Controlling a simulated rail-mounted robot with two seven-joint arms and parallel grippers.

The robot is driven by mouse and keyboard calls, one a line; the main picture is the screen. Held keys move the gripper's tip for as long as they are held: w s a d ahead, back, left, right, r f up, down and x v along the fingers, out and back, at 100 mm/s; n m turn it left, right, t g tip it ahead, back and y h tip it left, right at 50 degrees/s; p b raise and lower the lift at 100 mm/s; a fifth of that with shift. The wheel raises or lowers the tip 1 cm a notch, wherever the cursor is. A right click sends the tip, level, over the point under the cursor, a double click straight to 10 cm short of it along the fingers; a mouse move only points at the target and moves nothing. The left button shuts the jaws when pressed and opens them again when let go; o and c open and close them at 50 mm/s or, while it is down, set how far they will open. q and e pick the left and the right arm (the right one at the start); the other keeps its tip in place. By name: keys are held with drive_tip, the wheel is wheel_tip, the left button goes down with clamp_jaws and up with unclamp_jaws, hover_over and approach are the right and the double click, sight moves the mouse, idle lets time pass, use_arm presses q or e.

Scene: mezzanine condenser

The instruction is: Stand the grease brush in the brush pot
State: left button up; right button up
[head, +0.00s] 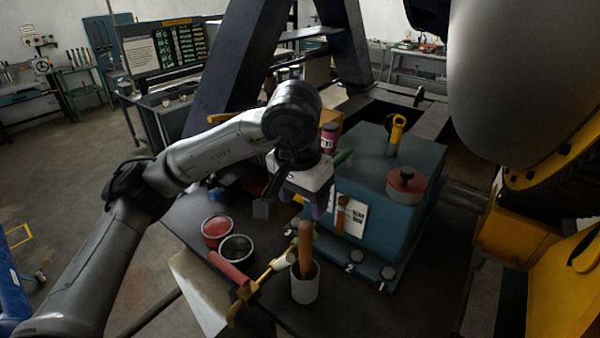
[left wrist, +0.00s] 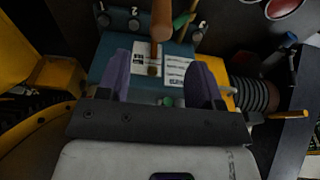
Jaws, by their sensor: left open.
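The brush pot (head: 305,288) is a pale cup on the dark bench in front of the teal box. A brown wooden handle (head: 306,246), which looks like the grease brush, stands upright in it, leaning slightly; its lower end is hidden inside. The handle also shows at the top of the left wrist view (left wrist: 161,18), where the pot is out of frame. My left gripper (head: 310,207) is above and behind the handle, next to the teal box. Its purple fingers are apart with nothing between them, also in the left wrist view (left wrist: 164,88). My right gripper is not in view.
A red-filled tin (head: 216,228), a dark tin (head: 237,248) and a red-and-brass tool (head: 242,283) crowd the pot's left. Yellow machinery (head: 515,225) stands right.

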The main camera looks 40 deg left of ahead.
use_arm(q)
wheel_tip(320, 180, up, 7)
drive_tip(key=s, duration=0.1)
drive_tip(key=shift+p, duration=0.35)
idle(0.4)
idle(0.5)
